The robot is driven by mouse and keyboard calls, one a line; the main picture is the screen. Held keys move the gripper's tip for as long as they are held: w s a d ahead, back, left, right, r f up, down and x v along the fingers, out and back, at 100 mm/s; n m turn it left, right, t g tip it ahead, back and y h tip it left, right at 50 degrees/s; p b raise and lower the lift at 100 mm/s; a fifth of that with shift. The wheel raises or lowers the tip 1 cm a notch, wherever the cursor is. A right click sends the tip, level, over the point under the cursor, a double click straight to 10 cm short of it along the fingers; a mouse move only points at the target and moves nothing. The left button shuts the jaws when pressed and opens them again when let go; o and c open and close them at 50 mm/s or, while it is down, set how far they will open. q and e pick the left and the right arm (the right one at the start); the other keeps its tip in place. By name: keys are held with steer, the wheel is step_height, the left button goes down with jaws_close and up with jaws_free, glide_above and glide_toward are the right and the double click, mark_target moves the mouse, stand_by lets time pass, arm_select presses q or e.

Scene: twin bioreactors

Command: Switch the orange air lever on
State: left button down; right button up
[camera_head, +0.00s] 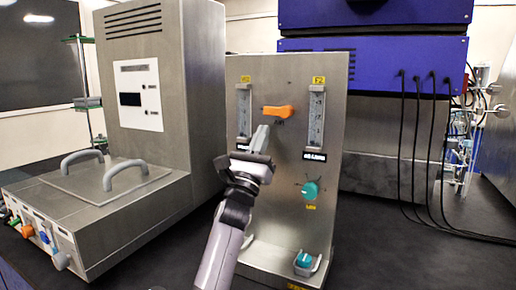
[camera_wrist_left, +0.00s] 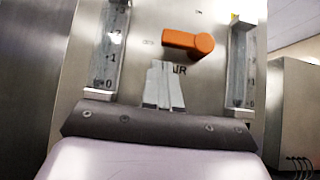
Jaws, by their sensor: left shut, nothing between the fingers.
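The orange air lever (camera_head: 278,112) is on the upper part of a grey metal panel, between two clear flow tubes. It lies about level in the head view. In the left wrist view the lever (camera_wrist_left: 188,43) has its round hub at the right and its handle pointing left. My left gripper (camera_head: 262,130) is shut and empty, with its fingertips just below the lever's left part. In the left wrist view the fingertips (camera_wrist_left: 161,66) sit just under the handle; whether they touch it I cannot tell. My right gripper is not in view.
The panel (camera_head: 325,150) also bears a teal knob (camera_head: 311,190) and a lower teal knob (camera_head: 304,259). A metal unit with a handled lid (camera_head: 110,179) stands at the left. Blue equipment (camera_head: 380,66) with hanging black cables is behind right. The dark bench (camera_head: 400,260) at right is clear.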

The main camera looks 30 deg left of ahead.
arm_select(q)
steer(key=shift+r, duration=0.95)
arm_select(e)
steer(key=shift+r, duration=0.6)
arm_select(q)
steer(key=shift+a+r+m+h, duration=0.1)
steer(key=shift+r+m+h, duration=0.05)
steer(key=shift+m+h, duration=0.5)
steer(key=shift+a+r+m+h, duration=0.1)
steer(key=shift+m+h, duration=0.45)
steer(key=shift+m, duration=0.1)
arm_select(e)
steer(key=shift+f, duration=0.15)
arm_select(q)
step_height(320, 180, up, 8)
steer(key=d+m+g+h+b, duration=0.1)
steer(key=m+g+h, duration=1)
steer(key=m, duration=1)
steer(key=shift+d+r+h, duration=0.15)
steer(key=shift+r+h, duration=0.05)
steer(key=shift+h, duration=0.5)
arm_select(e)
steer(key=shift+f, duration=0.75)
arm_select(q)
steer(key=shift+d+r, duration=0.1)
steer(key=shift+r, duration=0.05)
